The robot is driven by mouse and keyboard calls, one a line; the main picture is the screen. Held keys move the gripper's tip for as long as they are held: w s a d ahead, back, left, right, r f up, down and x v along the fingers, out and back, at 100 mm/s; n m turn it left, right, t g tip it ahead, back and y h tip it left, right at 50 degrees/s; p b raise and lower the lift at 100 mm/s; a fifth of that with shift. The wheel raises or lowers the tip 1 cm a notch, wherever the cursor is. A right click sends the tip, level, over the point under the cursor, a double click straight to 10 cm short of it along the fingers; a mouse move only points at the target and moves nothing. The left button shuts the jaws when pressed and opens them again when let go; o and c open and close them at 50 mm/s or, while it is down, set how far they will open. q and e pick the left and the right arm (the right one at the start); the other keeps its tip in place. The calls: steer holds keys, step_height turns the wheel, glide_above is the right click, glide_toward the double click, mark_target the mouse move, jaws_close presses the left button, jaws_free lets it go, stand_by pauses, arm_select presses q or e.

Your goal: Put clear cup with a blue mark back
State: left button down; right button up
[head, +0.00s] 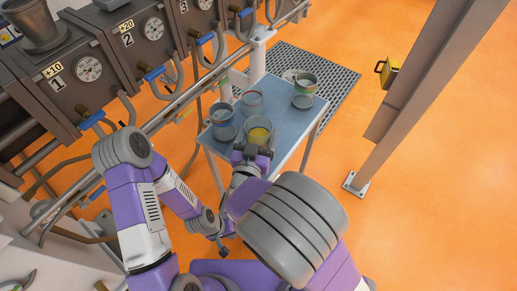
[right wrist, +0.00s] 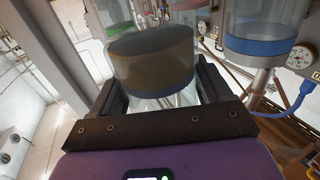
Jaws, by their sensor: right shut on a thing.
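A clear cup with a blue band (head: 223,119) stands at the left of the small blue-grey table in the head view; it also shows at upper right in the right wrist view (right wrist: 262,46). My right gripper (head: 252,151) is shut on a clear cup with yellow contents (head: 259,132), at the table's near side. The contents look brownish in the right wrist view (right wrist: 152,62), with a jaw on each side.
A reddish-marked cup (head: 252,102) and a green-marked cup (head: 304,90) stand farther back on the table (head: 283,137). Numbered machines (head: 85,72) with dials and blue-handled taps (head: 154,73) line the left. A grey post (head: 388,130) stands at right. Orange floor is clear around it.

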mark_target(262, 134)
steer(key=shift+f+b, duration=0.95)
steer(key=shift+f, duration=1.35)
steer(key=shift+f, duration=0.15)
steer(key=o, duration=1.2)
steer(key=shift+s+a+r, duration=0.1)
steer(key=shift+s+r, duration=0.1)
steer(key=shift+s, duration=0.05)
steer(key=p+v, duration=0.2)
steer(key=v, duration=0.9)
steer(key=shift+s+f+p, duration=0.1)
steer(key=shift+s+p, duration=0.15)
steer(key=shift+p, duration=0.1)
